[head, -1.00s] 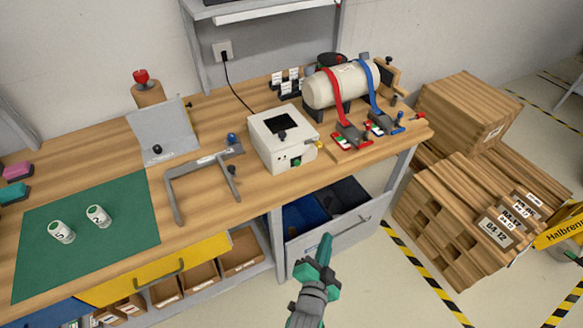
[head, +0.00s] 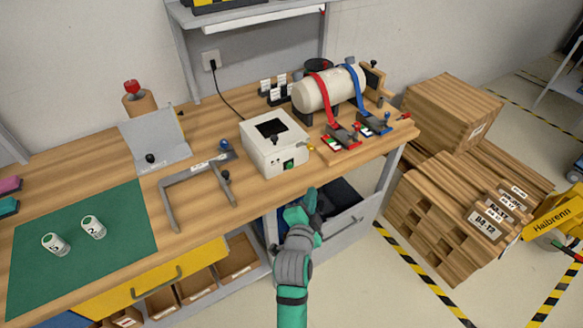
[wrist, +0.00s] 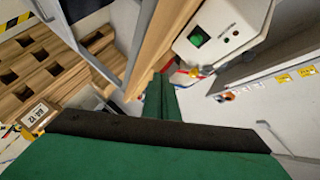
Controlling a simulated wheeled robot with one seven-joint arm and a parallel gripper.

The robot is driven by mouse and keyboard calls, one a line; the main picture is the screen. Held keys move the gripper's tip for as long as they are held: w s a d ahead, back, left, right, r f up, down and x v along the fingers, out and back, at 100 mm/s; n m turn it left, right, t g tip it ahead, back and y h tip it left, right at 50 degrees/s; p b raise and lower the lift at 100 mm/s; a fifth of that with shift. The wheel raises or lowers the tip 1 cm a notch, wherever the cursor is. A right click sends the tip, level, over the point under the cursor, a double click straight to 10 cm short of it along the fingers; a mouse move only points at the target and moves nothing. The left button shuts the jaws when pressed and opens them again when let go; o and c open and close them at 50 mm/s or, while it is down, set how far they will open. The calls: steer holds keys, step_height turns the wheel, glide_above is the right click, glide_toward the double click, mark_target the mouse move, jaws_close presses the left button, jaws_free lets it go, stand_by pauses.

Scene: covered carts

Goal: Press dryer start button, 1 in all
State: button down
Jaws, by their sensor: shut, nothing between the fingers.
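The dryer looks to be the white box (head: 262,150) with a dark square window on top, standing near the front edge of the workbench. Its green start button (head: 289,164) is on the lower right of its front face. In the wrist view my green fingers (wrist: 162,95) are together, pointing toward the bench edge.
Right of the dryer are a cream cylinder (head: 330,88) with red and blue straps and clamps (head: 342,137). A grey frame (head: 195,185) lies to the left. Wooden crates (head: 450,200) stand on the right.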

mark_target(290, 166)
steer(key=shift+w+a, duration=0.85)
steer(key=shift+w, duration=0.35)
steer(key=shift+w+a, duration=0.85)
steer(key=shift+w, duration=0.3)
steer(key=shift+w+a, duration=0.85)
steer(key=shift+w, duration=0.35)
steer(key=shift+w+a, duration=0.25)
steer(key=shift+w, duration=0.05)
steer(key=shift+w+a, duration=0.3)
steer(key=shift+w, duration=0.1)
stand_by(0.5)
steer(key=shift+s+d, duration=0.1)
steer(key=shift+s, duration=0.05)
steer(key=shift+s+d, duration=0.45)
steer(key=shift+s, duration=0.15)
stand_by(0.3)
